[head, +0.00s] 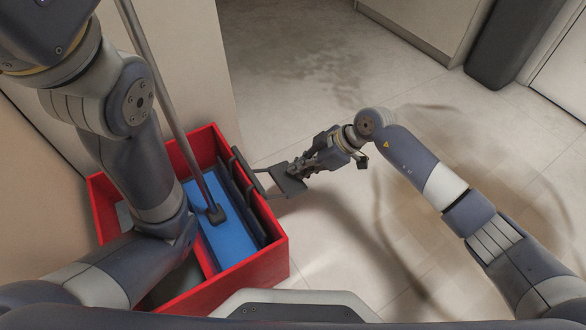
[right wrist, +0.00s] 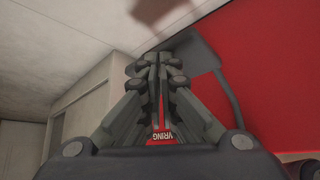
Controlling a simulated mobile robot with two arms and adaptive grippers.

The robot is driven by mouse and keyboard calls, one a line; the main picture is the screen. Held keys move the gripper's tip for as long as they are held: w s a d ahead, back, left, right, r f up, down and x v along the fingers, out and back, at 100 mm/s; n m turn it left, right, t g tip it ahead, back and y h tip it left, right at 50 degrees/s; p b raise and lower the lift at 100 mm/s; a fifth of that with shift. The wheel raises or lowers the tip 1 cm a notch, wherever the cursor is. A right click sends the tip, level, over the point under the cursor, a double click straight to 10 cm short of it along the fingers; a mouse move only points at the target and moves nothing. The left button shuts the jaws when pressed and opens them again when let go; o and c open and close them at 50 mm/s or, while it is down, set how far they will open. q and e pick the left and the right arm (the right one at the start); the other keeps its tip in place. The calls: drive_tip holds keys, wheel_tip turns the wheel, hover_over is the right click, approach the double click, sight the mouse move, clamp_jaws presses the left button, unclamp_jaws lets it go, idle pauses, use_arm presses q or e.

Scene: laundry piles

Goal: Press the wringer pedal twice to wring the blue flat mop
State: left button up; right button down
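The blue flat mop (head: 228,238) lies in the right-hand part of the red bucket (head: 268,268), beside dark wringer plates (head: 242,200). Its grey pole (head: 165,85) leans up to the top left. The dark wringer pedal (head: 289,188) sticks out from the bucket's right side on a bracket; its plate also shows in the right wrist view (right wrist: 198,52). My right gripper (head: 298,170) is at the pedal's outer end, its fingers together and empty; whether it touches the pedal I cannot tell. My left arm crosses the bucket, its gripper out of view.
A wet, dirty patch (head: 305,50) marks the tiled floor at the back. A beige wall panel (head: 190,60) stands behind the bucket. A dark bin-like object (head: 510,40) stands at the top right. The floor right of the bucket is clear apart from my right arm.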

drive_tip(key=f, duration=0.2)
drive_tip(key=d+f, duration=0.1)
drive_tip(key=shift+s, duration=0.25)
drive_tip(key=shift+a, duration=0.1)
drive_tip(key=w+d+f+p+v, duration=0.1)
drive_tip(key=p+v, duration=0.3)
drive_tip(key=v, duration=1)
drive_tip(key=shift+s+d+r, duration=0.15)
drive_tip(key=shift+s+d, duration=0.05)
drive_tip(key=shift+s, duration=0.15)
